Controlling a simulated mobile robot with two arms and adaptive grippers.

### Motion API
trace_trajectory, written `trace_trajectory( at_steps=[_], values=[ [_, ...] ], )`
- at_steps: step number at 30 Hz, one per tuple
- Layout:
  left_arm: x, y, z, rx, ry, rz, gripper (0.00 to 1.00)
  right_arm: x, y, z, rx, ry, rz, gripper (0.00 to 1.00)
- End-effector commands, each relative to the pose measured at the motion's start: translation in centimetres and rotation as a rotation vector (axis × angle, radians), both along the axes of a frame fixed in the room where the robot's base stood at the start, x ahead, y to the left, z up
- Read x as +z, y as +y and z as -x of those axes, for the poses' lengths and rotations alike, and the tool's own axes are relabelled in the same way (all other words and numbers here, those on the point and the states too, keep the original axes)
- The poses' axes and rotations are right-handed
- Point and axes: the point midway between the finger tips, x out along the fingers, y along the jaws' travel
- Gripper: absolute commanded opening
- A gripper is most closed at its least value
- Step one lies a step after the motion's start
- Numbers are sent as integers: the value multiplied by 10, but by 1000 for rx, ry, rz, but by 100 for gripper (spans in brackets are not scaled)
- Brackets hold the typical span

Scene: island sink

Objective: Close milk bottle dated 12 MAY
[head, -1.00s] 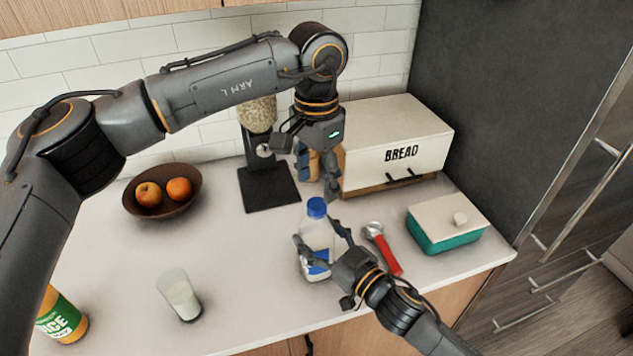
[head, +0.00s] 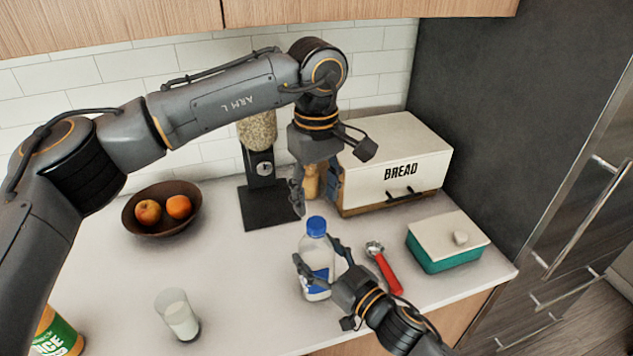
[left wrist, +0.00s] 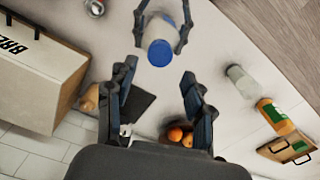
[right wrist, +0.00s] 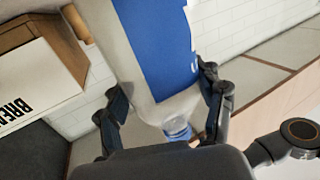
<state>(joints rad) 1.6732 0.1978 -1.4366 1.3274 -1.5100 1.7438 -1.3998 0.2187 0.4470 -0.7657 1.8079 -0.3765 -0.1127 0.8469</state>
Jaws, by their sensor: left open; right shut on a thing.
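The milk bottle (head: 317,258) is clear with white contents, a blue label and a blue cap (head: 316,225). It stands upright on the counter near the front edge. My right gripper (head: 319,256) is shut around its body, which fills the right wrist view (right wrist: 150,50). My left gripper (head: 303,205) is open and empty, pointing down just above the cap. In the left wrist view the cap (left wrist: 161,53) lies just beyond the open fingertips. The cap sits on the bottle's top; I cannot tell how tightly. No date is readable.
A red-handled tool (head: 388,272) lies right of the bottle, before a teal box (head: 445,256). The bread box (head: 398,165) and a grain dispenser (head: 258,165) stand behind. A milk glass (head: 180,318), juice bottle (head: 58,335) and fruit bowl (head: 150,225) are left. The counter between is clear.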

Motion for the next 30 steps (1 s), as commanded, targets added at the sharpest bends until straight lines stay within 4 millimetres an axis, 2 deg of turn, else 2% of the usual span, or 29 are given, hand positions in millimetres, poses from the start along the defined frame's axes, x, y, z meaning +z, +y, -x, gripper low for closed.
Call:
trace_trajectory(
  at_steps=[30],
  values=[
    [14,-1,0,2001,0,1,52,-1,0,0,-1,0,1,0]
  ],
)
